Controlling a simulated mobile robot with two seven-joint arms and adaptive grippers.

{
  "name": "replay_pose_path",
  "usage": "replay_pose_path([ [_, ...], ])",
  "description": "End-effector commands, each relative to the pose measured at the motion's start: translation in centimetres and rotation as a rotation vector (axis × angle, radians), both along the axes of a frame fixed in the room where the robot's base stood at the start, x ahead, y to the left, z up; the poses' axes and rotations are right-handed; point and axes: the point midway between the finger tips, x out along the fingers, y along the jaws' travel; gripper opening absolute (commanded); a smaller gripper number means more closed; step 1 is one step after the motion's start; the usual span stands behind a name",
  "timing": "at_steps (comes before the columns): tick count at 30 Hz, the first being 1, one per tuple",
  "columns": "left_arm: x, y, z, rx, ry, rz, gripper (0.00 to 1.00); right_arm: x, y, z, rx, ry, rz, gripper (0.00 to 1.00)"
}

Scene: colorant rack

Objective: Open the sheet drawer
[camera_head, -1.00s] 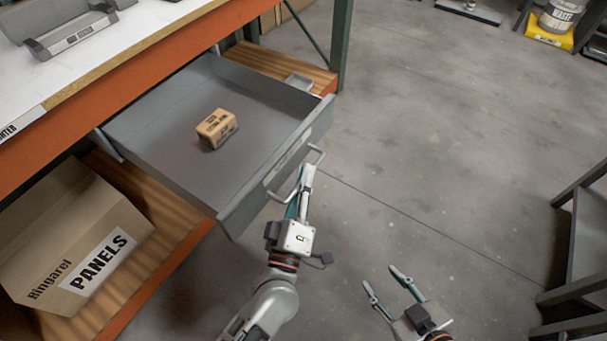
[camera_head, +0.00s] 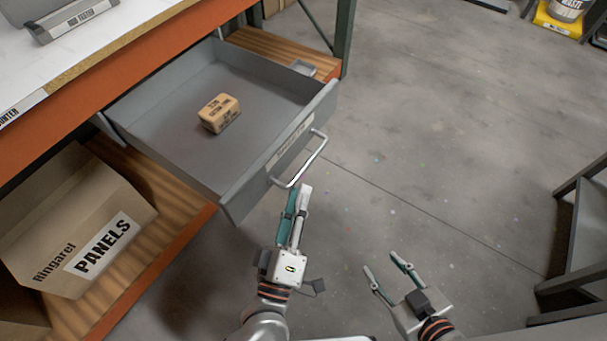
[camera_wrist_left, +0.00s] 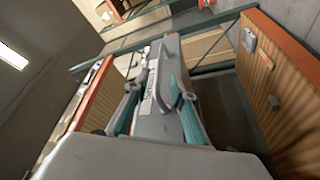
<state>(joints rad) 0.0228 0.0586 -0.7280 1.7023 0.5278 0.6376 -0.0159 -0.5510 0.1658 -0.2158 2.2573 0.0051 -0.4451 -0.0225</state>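The grey sheet drawer (camera_head: 170,160) is pulled well out from under the worktop, its inside exposed. Its front carries a pale label and a bar handle (camera_head: 310,162). A tan block with dark print (camera_head: 219,113) lies in the drawer. My right gripper (camera_head: 382,261) is open and empty above the floor, right of the drawer.
The orange-edged worktop (camera_head: 105,80) runs above the drawer. A "PANELS" carton (camera_head: 70,225) sits on the wooden lower shelf. A dark frame (camera_head: 575,240) stands at right. The floor between is clear.

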Motion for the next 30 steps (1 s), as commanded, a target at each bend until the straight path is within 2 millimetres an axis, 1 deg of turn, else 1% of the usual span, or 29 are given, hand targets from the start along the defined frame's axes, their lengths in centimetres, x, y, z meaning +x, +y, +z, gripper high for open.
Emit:
replay_pose_path([
  [1,-0.9,0.3,-0.3,0.000,0.002,-0.001,0.25,0.0,0.0,0.0,0.000,0.000,0.000,0.40],
  [3,-1.8,0.5,-0.4,0.001,0.002,-0.001,0.25,0.0,0.0,0.0,0.000,0.000,0.000,0.40],
  [9,-3.1,1.0,-0.7,0.000,0.000,0.000,0.25,0.0,0.0,0.0,0.000,0.000,0.000,0.40],
  [26,-3.2,1.0,-0.7,-0.001,-0.001,-0.001,0.25,0.0,0.0,0.0,-0.001,0.000,0.001,0.40],
  [30,-3.5,1.2,-0.6,0.037,-0.002,-0.011,0.25,0.1,0.0,0.1,-0.001,-0.002,0.000,0.40],
])
